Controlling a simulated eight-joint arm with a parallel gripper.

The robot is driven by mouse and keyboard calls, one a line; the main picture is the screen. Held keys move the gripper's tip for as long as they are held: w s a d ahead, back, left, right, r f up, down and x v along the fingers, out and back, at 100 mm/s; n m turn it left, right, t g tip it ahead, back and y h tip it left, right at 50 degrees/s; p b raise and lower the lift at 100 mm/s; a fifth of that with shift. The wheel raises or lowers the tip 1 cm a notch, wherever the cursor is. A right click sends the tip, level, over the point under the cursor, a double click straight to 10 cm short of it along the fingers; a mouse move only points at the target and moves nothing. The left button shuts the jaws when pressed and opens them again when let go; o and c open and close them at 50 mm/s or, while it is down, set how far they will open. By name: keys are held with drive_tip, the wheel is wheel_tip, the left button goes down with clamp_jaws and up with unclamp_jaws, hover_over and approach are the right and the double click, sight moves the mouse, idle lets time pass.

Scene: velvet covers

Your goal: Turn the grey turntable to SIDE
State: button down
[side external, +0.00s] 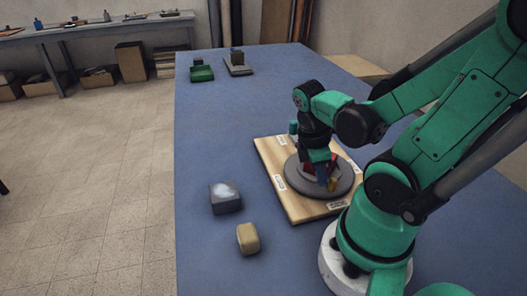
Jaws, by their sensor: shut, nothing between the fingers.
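The grey turntable (296,177) is a round disc set on a wooden board (299,212). The board carries several small white labels near its edges, one at the left (279,183) and one at the front (336,204). Their words are too small to read. My gripper (322,172) is shut and points down over the middle of the turntable. I cannot tell whether it touches anything there.
A green object (201,73) and a grey-brown object (238,66) stand at the far end. The table between is clear.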

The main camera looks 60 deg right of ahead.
drive_tip(key=shift+s, duration=0.1)
drive_tip(key=shift+s+d, duration=0.3)
drive_tip(key=shift+s, duration=0.2)
